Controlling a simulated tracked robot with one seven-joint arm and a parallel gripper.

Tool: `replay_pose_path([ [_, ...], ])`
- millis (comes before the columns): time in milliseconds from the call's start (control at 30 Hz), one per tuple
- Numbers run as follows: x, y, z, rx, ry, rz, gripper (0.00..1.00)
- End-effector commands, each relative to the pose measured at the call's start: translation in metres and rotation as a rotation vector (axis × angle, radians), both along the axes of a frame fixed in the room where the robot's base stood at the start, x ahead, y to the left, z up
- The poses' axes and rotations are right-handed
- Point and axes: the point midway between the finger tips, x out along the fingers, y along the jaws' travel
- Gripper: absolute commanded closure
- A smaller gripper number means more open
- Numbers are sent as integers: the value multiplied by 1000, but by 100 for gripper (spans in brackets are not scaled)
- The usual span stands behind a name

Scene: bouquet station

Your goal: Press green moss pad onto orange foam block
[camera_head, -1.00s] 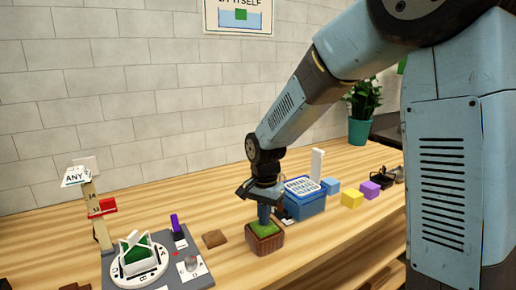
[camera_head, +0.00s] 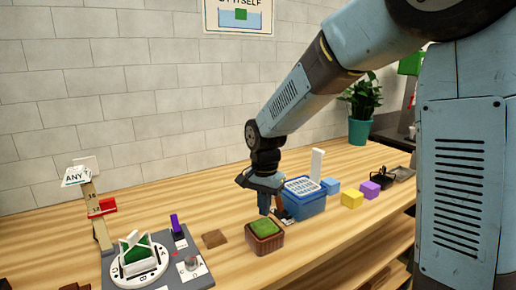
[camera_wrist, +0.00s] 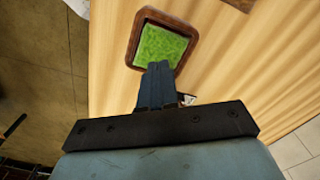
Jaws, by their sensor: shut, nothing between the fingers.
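In the wrist view the moss (camera_wrist: 162,46) fills the basket's square opening inside the brown rim (camera_wrist: 134,38). No orange foam shows; whatever lies under the moss is hidden. My gripper (camera_head: 264,212) is shut and empty. It is just behind the basket in the head view. In the wrist view its fingertips (camera_wrist: 158,66) are at the near edge of the moss; I cannot tell whether they touch.
A blue box (camera_head: 305,201) stands right behind the gripper. A brown square (camera_head: 215,239) and a grey board with a dial (camera_head: 140,262) are at left. A potted plant (camera_head: 361,130) stands behind.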

Motion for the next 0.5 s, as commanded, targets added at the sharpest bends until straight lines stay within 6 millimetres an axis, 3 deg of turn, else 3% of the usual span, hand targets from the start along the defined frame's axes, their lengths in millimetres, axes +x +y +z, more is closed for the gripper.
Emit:
replay_pose_path([
  [500,0,0,21,1,-2,0,100],
])
